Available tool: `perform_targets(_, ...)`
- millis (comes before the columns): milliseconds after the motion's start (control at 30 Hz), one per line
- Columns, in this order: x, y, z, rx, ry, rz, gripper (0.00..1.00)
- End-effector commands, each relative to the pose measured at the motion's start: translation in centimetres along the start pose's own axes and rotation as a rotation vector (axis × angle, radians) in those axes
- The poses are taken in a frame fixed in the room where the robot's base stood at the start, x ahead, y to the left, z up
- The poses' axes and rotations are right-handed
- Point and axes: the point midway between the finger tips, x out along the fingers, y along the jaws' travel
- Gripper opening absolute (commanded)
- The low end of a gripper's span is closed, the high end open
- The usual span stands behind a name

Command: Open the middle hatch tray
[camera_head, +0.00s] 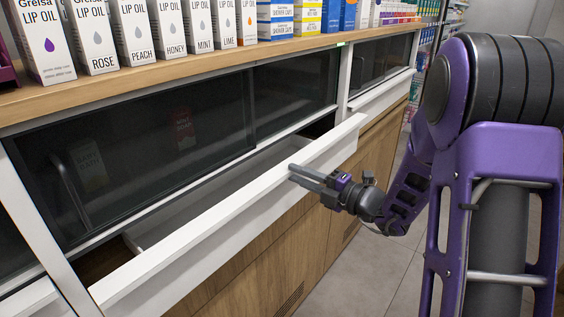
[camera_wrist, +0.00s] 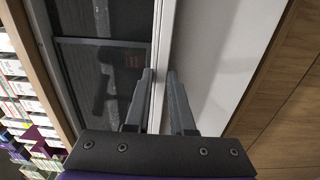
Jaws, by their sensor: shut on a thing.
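The middle hatch tray (camera_head: 225,222) has a long white front panel below the dark glass doors. It stands pulled out from the counter, and part of its inside shows behind the panel. My gripper (camera_head: 294,173) is at the top edge of the panel, right of its middle. In the wrist view the fingers of my gripper (camera_wrist: 160,74) lie on either side of the tray's white top edge (camera_wrist: 166,50), shut on it. The fingers partly hide the edge between them.
Dark glass doors (camera_head: 160,145) stand above the tray, with dim boxes behind them. Lip oil boxes (camera_head: 133,32) and other packs line the wooden countertop (camera_head: 200,66). Wooden lower panels (camera_head: 290,255) are beneath. Grey floor (camera_head: 370,275) is open in front.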

Motion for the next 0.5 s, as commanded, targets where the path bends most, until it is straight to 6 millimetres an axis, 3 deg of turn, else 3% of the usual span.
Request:
perform_targets(200,-5.1,0.5,0.1,0.003,-0.006,0.001,0.00)
perform_targets(500,-9.2,0.2,0.1,0.001,-0.002,0.002,0.00)
